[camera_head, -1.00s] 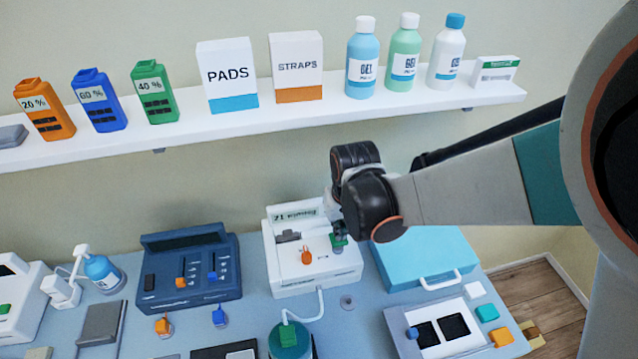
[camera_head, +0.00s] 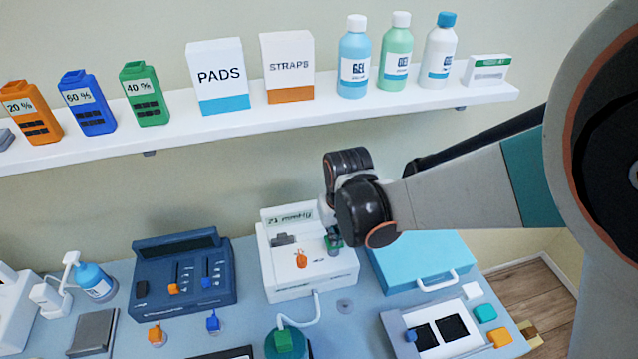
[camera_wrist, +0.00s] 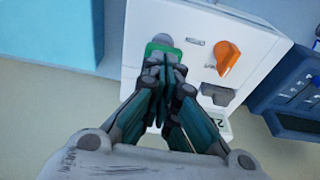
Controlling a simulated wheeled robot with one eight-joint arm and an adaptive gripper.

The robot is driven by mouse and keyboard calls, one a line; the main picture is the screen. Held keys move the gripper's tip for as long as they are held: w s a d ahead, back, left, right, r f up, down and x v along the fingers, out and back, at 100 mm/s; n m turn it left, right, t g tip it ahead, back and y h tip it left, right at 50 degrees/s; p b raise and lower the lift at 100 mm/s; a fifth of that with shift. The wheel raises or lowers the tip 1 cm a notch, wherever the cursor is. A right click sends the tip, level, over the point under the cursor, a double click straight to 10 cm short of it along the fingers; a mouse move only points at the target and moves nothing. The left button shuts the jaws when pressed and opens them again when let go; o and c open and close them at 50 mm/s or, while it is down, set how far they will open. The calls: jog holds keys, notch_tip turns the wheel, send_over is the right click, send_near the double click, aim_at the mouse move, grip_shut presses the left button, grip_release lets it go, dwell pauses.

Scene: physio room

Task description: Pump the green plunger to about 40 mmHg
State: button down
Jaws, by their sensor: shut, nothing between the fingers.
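The white pump unit (camera_head: 310,280) stands on the table, with an orange knob (camera_head: 301,259) on its top face and a small display (camera_head: 288,217) on its raised back. I cannot read the display surely. The green plunger (camera_head: 334,242) is at the unit's right side, partly covered by my arm. In the wrist view, the green plunger (camera_wrist: 155,48) shows just beyond my gripper (camera_wrist: 165,58). The fingers are shut with nothing between them, tips over the plunger; I cannot tell whether they touch it. The orange knob (camera_wrist: 228,55) is right of them.
A light blue case (camera_head: 415,262) stands close to the pump unit's right. A dark blue slider unit (camera_head: 185,275) is at its left. A green-topped item (camera_head: 284,342) with a white hose sits in front. A shelf (camera_head: 240,122) with bottles and boxes runs above.

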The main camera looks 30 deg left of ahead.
jog(key=shift+f+b, duration=1.25)
jog(key=shift+f, duration=0.4)
jog(key=shift+r, duration=0.1)
jog(key=shift+r+p, duration=1.4)
jog(key=shift+r, duration=0.85)
jog(key=shift+f+b, duration=1.75)
jog(key=shift+f, duration=0.4)
jog(key=shift+r, duration=0.1)
jog(key=shift+r+p, duration=1.25)
jog(key=shift+r, duration=0.75)
